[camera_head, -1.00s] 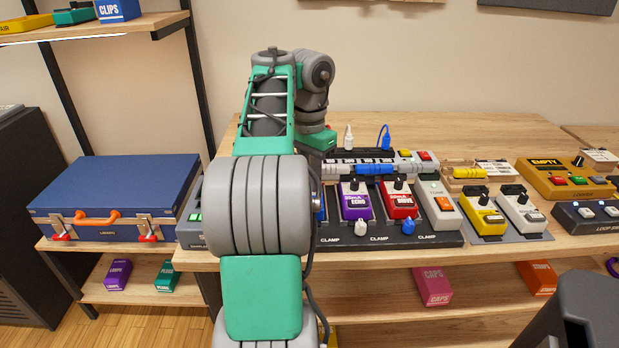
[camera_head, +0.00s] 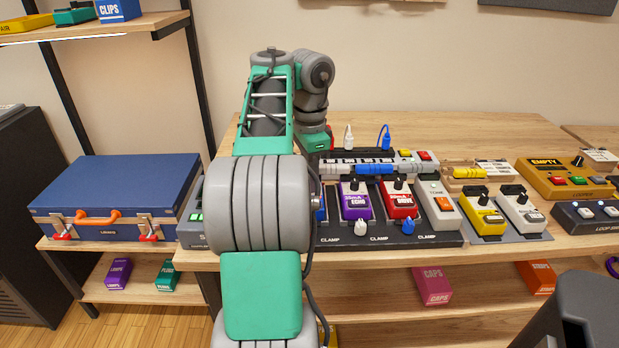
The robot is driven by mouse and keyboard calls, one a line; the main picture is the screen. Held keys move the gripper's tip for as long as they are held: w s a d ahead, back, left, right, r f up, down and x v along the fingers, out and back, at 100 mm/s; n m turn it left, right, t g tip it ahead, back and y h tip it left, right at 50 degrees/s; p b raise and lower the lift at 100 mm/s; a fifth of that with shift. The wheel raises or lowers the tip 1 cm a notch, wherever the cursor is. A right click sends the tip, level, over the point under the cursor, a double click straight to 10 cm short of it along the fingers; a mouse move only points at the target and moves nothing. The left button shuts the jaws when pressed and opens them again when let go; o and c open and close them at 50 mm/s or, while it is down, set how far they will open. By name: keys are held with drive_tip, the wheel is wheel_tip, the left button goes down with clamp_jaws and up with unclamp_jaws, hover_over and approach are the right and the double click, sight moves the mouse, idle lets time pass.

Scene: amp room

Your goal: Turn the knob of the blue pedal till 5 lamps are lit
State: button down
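The blue pedal (camera_head: 320,207) shows only as a thin blue strip at the right edge of my arm, left of the purple ECHO pedal (camera_head: 355,203) on the dark pedalboard (camera_head: 440,239). Its knob and lamps are hidden behind my arm. My arm reaches over the table and its last visible link points down behind the thick grey elbow. My gripper is hidden there, so its fingers and any contact with the knob do not show.
The red DRIVE pedal (camera_head: 400,203) and grey TONE pedal (camera_head: 440,205) stand right of the purple one. A white clamp knob (camera_head: 361,228) and a blue one (camera_head: 408,227) sit at the board's front. A blue case (camera_head: 115,190) lies left.

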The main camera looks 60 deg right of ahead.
drive_tip(key=c, duration=1.3)
unclamp_jaws()
drive_tip(key=shift+r, duration=0.2)
wheel_tip(320, 180, up, 8)
drive_tip(key=p, duration=0.8)
drive_tip(key=shift+s+f, duration=0.1)
drive_tip(key=shift+f, duration=0.05)
